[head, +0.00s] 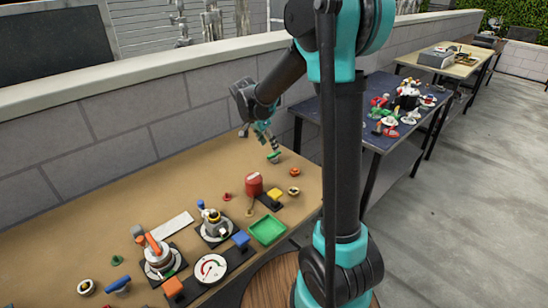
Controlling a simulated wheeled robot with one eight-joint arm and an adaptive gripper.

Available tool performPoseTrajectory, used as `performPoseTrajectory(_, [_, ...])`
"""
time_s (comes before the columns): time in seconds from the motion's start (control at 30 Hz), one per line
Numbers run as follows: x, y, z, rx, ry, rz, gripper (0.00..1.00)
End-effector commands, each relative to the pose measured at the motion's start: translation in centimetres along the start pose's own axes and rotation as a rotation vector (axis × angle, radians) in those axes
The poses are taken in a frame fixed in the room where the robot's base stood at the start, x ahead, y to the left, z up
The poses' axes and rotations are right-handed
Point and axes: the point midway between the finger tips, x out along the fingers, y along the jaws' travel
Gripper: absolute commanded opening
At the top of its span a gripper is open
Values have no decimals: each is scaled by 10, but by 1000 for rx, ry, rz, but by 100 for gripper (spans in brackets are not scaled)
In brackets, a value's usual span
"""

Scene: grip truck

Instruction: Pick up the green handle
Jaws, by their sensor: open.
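A small green piece (274,157), which looks like the green handle, is on the tan workbench (190,165) near its far right end. My gripper (271,143) points down just above it, with its fingertips close to the green piece. The gripper looks open and holds nothing that I can see. The picture is too small to tell whether the fingers touch the green piece or stand around it.
An orange knob (295,172), a red cylinder (254,184), a yellow block (275,194) and a green tray (267,230) stand nearer. A block wall (150,125) runs behind the bench. A blue-topped table (385,95) with many small things is beyond.

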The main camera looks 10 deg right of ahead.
Motion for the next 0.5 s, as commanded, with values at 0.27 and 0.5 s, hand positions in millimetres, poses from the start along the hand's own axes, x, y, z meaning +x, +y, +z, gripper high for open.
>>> performPoseTrajectory(0.27, [20,2,0,0,0,0,51])
performPoseTrajectory(0.5, [53,7,0,0,0,-1,51])
